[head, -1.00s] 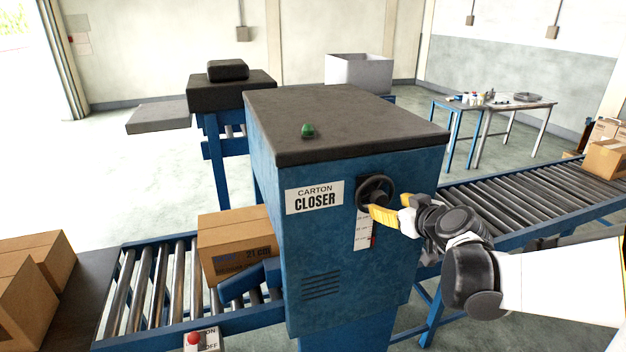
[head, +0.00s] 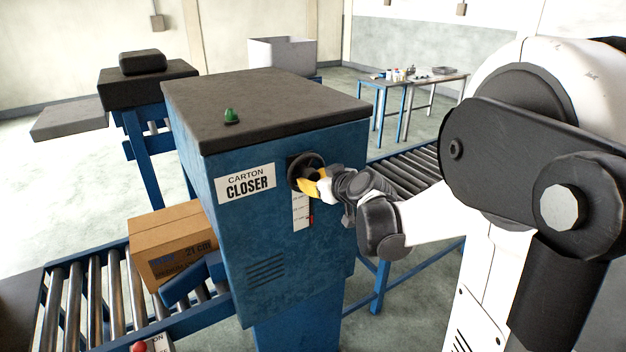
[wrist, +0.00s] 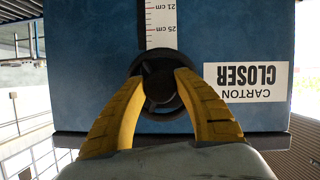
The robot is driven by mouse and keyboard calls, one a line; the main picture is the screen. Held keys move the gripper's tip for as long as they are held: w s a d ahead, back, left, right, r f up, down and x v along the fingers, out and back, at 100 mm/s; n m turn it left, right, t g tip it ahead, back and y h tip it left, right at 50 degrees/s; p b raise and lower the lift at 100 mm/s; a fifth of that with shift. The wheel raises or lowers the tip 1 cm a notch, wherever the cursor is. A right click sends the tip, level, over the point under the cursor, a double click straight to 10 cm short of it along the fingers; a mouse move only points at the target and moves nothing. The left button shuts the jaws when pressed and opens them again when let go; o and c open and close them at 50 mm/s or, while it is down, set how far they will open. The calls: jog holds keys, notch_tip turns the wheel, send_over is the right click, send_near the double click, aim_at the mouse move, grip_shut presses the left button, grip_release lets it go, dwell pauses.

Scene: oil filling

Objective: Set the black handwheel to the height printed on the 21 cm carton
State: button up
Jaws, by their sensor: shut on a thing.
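The black handwheel (head: 292,172) is on the front of the blue carton closer (head: 225,235). In the wrist view the wheel (wrist: 157,111) shows upside down with the machine, and my gripper (wrist: 160,82) has its two yellow fingers shut on the wheel's hub. In the head view my gripper (head: 314,184) partly covers the wheel. A white height scale (head: 300,211) hangs below it, with a red marker (head: 311,219) near its lower end. The wrist view shows the scale's (wrist: 161,22) 21 cm and 25 cm marks, not the marker. The carton (head: 165,238) printed 21 cm sits on the rollers left of the machine.
The roller conveyor (head: 75,300) runs through the machine and continues behind my arm (head: 415,165). A red button (head: 139,347) is at the lower edge. Work tables (head: 425,80) stand at the back.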

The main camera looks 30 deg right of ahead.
dwell(0.3)
jog(key=m+y, duration=0.2)
jog(key=shift+m+b, duration=0.4)
jog(key=m+y+b, duration=0.2)
jog(key=m, duration=0.1)
jog(key=shift+m+y, duration=0.3)
jog(key=shift+m, duration=0.1)
jog(key=m+t+y+b, duration=0.1)
jog(key=m+y+b, duration=0.1)
jog(key=m, duration=0.2)
jog(key=shift+b, duration=0.3)
jog(key=shift+a+r+m+t+y+b, duration=0.1)
jog(key=shift+m+t+y+b, duration=0.55)
jog(key=shift+m, duration=0.95)
jog(key=shift+b, duration=0.3)
jog(key=o, duration=1.2)
